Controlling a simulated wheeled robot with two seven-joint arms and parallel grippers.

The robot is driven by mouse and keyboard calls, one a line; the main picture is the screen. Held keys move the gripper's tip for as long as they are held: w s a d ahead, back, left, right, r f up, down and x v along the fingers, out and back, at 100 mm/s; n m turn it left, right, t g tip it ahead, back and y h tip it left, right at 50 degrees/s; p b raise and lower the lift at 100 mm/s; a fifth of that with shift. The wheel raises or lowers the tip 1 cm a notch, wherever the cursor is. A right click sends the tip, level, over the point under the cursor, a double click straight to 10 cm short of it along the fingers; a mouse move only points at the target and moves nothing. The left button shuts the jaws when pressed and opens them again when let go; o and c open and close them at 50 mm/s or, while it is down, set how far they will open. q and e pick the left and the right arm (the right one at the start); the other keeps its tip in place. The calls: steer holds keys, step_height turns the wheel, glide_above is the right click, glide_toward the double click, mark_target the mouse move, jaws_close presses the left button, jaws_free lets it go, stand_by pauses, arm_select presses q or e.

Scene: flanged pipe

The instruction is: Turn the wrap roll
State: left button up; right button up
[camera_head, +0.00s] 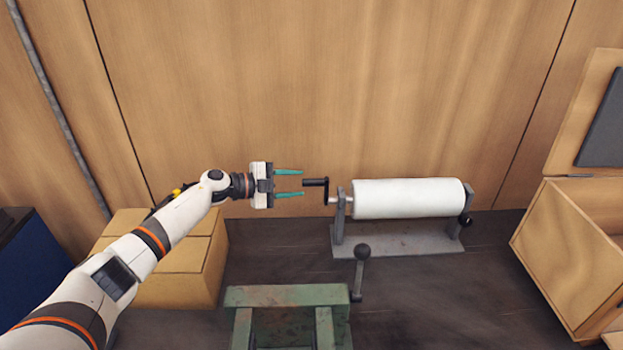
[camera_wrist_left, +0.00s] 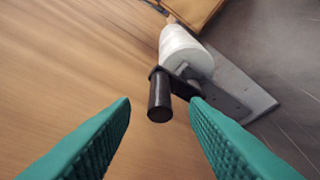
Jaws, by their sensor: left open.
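The white wrap roll (camera_head: 408,198) lies level on a grey stand (camera_head: 385,241) against the wooden wall. A black crank handle (camera_head: 316,182) sticks out at the roll's left end, its grip pointing left. My left gripper (camera_head: 289,182) is open, with its teal fingers pointing right at the crank grip and a small gap before it. In the left wrist view the black grip (camera_wrist_left: 159,97) is ahead, between the two fingers (camera_wrist_left: 160,103) and apart from them, with the roll (camera_wrist_left: 184,50) behind it. My right gripper is not in view.
A green metal stand (camera_head: 285,297) with a ball-topped lever (camera_head: 361,262) is in front. Yellowish boxes (camera_head: 180,285) stand below my left arm. An open wooden crate (camera_head: 570,255) is at the right and a dark blue box (camera_head: 35,265) at the far left. The wooden wall (camera_head: 330,90) is close behind the roll.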

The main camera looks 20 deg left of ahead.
mark_target(311, 186)
arm_select(q)
steer(key=x, duration=0.5)
steer(key=shift+d, duration=0.1)
jaws_close()
